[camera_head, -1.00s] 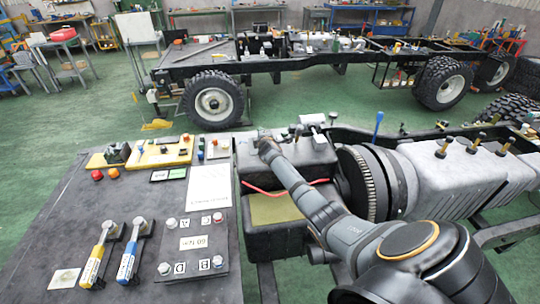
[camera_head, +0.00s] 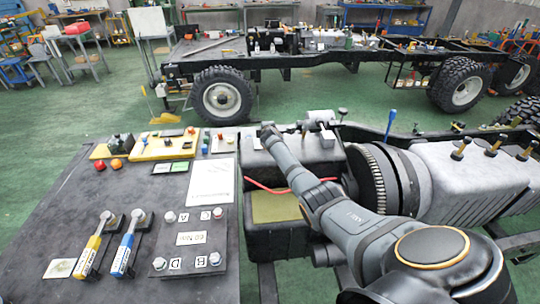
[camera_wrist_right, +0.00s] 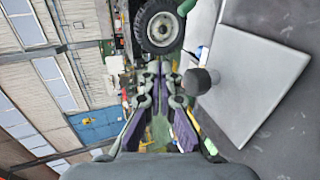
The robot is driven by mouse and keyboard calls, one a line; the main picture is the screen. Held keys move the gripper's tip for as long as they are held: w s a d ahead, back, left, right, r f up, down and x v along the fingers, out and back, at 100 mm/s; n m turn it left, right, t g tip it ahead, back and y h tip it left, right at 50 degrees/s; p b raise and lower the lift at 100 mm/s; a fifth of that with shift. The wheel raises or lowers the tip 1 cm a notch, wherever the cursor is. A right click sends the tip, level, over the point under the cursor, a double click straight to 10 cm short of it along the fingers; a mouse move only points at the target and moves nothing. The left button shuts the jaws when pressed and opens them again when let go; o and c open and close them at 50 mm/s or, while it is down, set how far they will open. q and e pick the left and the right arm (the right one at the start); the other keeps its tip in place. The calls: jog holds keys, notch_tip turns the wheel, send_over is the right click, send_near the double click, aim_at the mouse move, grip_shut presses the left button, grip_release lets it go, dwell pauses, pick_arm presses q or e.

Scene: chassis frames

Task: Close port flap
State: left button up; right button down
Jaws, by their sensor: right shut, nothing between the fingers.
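I cannot single out the port flap with certainty. A pale flat panel (camera_wrist_right: 255,80) in the right wrist view may be it. A dark round knob (camera_wrist_right: 200,80) stands just right of my fingers, in front of the panel's left edge. My right gripper (camera_wrist_right: 162,70) is shut and empty beside the knob; whether they touch is unclear. A small pale block (camera_head: 321,116) is at the box's back edge. My left gripper is out of view.
A dark table (camera_head: 75,215) at left holds blue and yellow handled tools, a bolted plate (camera_head: 193,241) and switches. The engine and gearbox (camera_head: 465,175) stand at right. A truck chassis (camera_head: 330,62) with wheels is behind. Green floor lies between.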

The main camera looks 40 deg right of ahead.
dwell(0.5)
notch_tip(320, 180, up, 6)
jog(key=p, duration=0.5)
jog(key=shift+w+f, duration=0.1)
jog(key=shift+f, duration=0.1)
notch_tip(320, 180, up, 8)
jog(key=shift+r+b, duration=0.2)
jog(key=shift+b, duration=0.25)
